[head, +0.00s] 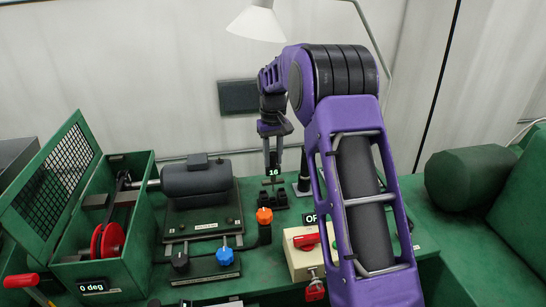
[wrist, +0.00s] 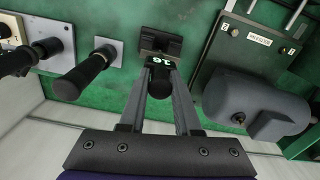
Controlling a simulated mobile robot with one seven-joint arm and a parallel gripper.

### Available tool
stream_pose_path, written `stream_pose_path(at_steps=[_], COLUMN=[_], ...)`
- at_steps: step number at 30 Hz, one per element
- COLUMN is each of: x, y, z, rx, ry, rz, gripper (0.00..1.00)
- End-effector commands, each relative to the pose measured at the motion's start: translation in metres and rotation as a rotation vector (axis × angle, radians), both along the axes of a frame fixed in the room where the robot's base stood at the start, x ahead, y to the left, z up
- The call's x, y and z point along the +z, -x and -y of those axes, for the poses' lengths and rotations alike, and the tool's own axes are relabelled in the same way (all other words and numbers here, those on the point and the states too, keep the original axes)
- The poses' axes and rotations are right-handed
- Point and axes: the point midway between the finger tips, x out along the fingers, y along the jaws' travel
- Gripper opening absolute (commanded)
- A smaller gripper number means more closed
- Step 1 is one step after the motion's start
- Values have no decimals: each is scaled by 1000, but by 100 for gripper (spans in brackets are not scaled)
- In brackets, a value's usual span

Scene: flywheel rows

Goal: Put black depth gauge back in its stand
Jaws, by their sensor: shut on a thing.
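The black depth gauge, with a lit "16" readout, is between the fingers of my gripper (head: 273,160) at the back of the green bench. In the wrist view my gripper (wrist: 161,88) is shut on the gauge's dark round body (wrist: 160,83). A dark block that looks like its stand (wrist: 160,42) sits on the green surface directly beyond the gauge; it also shows below the gauge in the head view (head: 272,182). The gauge lines up with the block and overlaps it in view. I cannot tell whether it is seated in it or just above it.
A black-handled post on a pale plate (wrist: 105,50) stands close beside the block. A grey motor (head: 197,178) on a dark base stands to the left. An orange knob (head: 264,216) and a red switch on a cream box (head: 302,262) are nearer. A green mesh-lidded box (head: 100,245) is far left.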

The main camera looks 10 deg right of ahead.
Motion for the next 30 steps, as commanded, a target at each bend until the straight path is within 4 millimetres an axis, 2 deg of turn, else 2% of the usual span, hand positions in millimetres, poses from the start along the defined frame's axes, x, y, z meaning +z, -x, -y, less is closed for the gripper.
stream_pose_path(at_steps=[8, 30], x=[-2, -32], y=[0, 0], z=[0, 0], rx=[0, 0], ry=[0, 0], rz=[1, 1], gripper=[0, 0])
